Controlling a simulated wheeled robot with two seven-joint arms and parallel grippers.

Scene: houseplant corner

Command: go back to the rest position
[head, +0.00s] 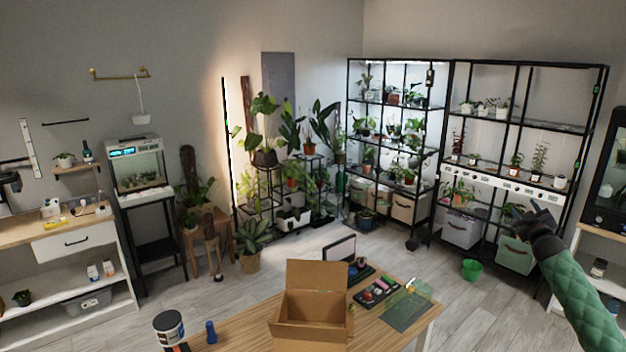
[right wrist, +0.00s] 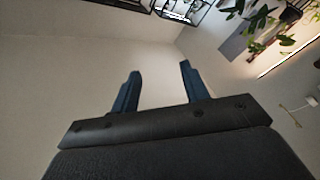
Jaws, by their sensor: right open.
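My right gripper (head: 530,212) is raised at the right of the head view, at the end of my green-sleeved arm. It is in front of the right shelf unit in the picture and well clear of the table. In the right wrist view its two blue fingers (right wrist: 157,88) stand apart with nothing between them, and the room behind appears tilted. My left gripper does not show in either view.
A wooden table (head: 250,325) stands at the front with an open cardboard box (head: 310,305), a tray of small items (head: 376,291) and a green mat (head: 408,308). A green bucket (head: 471,270) sits on the floor. Black plant shelves (head: 450,150) stand behind. Floor right of the table is clear.

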